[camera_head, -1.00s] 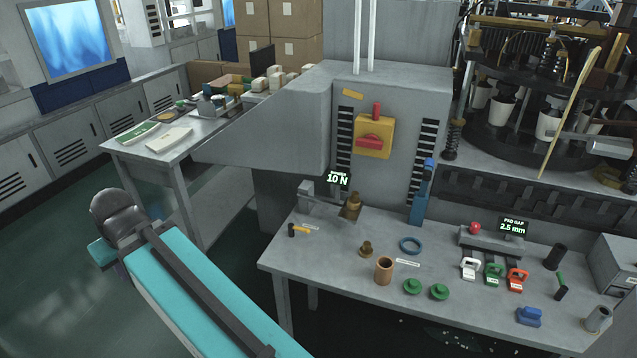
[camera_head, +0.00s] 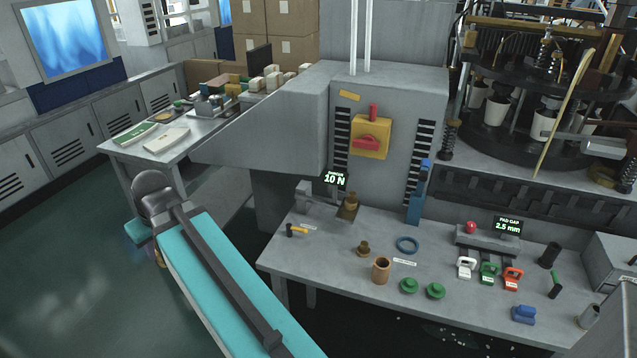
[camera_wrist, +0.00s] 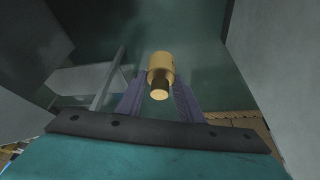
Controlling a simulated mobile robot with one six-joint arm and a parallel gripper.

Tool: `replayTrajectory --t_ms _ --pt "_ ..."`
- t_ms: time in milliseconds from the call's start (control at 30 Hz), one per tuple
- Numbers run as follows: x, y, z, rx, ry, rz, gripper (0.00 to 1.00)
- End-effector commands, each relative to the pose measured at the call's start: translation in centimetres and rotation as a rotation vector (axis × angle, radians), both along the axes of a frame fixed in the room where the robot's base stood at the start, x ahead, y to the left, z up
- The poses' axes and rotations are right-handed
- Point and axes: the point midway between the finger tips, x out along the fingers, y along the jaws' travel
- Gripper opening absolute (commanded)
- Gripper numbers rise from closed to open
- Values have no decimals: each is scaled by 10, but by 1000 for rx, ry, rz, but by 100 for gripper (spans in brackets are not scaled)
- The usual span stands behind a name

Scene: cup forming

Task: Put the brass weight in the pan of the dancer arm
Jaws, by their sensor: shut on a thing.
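In the wrist view a brass weight (camera_wrist: 160,67), a cylinder with a dark neck and a knob, sits between the fingers of my gripper (camera_wrist: 160,92), which is shut on it. The weight is in the air over dark floor. In the head view my gripper is mostly hidden behind my arm, left of the workbench and well apart from it. The grey dancer arm (camera_head: 307,195) stands at the back left of the bench, below a 10 N display. Its pan (camera_head: 347,214) bears another brass weight (camera_head: 350,200).
A smaller brass weight (camera_head: 363,249), a copper-coloured cup (camera_head: 381,271), a blue ring (camera_head: 407,245) and green discs (camera_head: 409,286) lie on the workbench (camera_head: 330,255). A grey machine housing (camera_head: 290,120) rises behind. The floor left of the bench is open.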

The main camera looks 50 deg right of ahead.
Motion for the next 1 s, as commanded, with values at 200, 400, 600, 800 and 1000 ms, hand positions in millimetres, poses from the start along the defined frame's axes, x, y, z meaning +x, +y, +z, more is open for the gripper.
replayTrajectory --t_ms 200,400,600,800,1000 --pt "-1 -59 4 2 0 5 2" --pt "-6 -111 5 2 0 16 2" --pt "-17 -163 6 1 -1 25 2" --pt "-32 -216 7 2 -1 37 2" --pt "-53 -268 8 3 -1 47 2"
